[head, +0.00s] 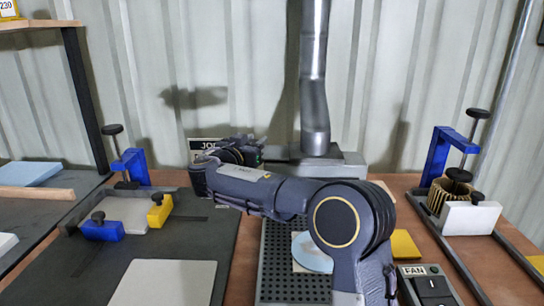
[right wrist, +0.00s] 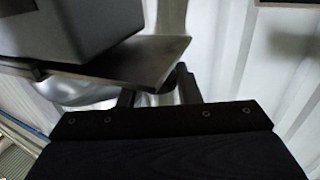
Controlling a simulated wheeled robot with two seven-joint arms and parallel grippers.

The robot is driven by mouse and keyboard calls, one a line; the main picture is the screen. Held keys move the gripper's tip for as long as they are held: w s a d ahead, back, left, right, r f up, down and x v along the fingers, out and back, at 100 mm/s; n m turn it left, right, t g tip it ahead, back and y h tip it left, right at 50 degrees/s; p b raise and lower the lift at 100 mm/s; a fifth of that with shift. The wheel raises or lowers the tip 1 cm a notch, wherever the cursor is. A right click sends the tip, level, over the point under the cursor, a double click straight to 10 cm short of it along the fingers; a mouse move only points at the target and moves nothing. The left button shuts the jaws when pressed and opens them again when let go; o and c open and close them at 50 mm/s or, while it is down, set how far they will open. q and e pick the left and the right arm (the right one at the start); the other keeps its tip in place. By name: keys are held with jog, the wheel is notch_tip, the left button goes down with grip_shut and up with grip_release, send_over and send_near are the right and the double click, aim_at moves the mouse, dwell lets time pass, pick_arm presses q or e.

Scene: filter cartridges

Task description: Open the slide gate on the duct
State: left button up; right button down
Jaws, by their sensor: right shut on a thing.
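The metal duct (head: 314,80) comes down to a grey housing (head: 345,160) at the back of the bench. My right arm reaches across the bench, and my right gripper (head: 254,150) is at the left side of the housing, partly hidden by its own wrist. In the right wrist view the gripper (right wrist: 160,85) is shut at the edge of a flat dark plate (right wrist: 130,60), which looks like the slide gate. A grey box shape (right wrist: 70,25) lies beyond the plate. The exact grip and how far the plate is out cannot be told. My left gripper is out of view.
A perforated black plate (head: 275,285) with a pale blue disc (head: 310,252) lies under my arm. A fan switch box (head: 428,287) stands at front right. Blue clamp fixtures stand left (head: 130,165) and right (head: 438,160). A sign (head: 203,147) stands behind my gripper.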

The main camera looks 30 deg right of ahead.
jog(key=shift+w+a, duration=0.4)
jog(key=shift+a, duration=0.3)
jog(key=shift+d, duration=0.1)
jog(key=c, duration=1.1)
grip_release()
jog(key=b+v, duration=0.1)
jog(key=v, duration=0.7)
jog(key=shift+d, duration=0.1)
